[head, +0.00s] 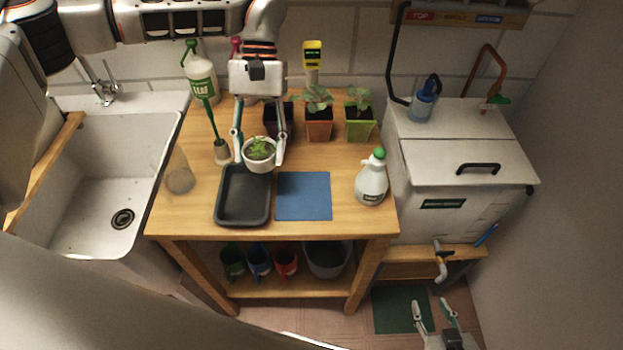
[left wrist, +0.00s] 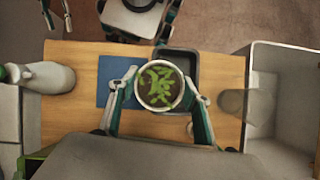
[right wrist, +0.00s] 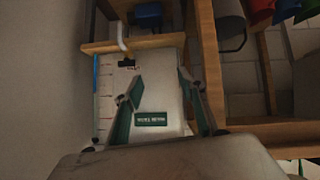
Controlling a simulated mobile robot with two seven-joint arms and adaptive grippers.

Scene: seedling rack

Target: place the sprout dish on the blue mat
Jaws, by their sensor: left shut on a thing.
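The sprout dish (head: 259,154) is a small white round dish with green sprouts on dark soil. My left gripper (head: 260,160) is shut on it, one finger on each side, and holds it above the table at the back edge of the black tray. The dish also shows in the left wrist view (left wrist: 160,86), between the fingers. The blue mat (head: 303,196) lies flat and bare on the table, right of the tray; part of it shows in the left wrist view (left wrist: 117,80). My right gripper (head: 434,306) is open and empty, low at the right, off the table.
The black tray (head: 243,222) lies left of the mat. Several potted seedlings stand behind, including one in a green pot (head: 359,129). A clear glass (head: 179,175) stands at the left, beside the sink (head: 85,205).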

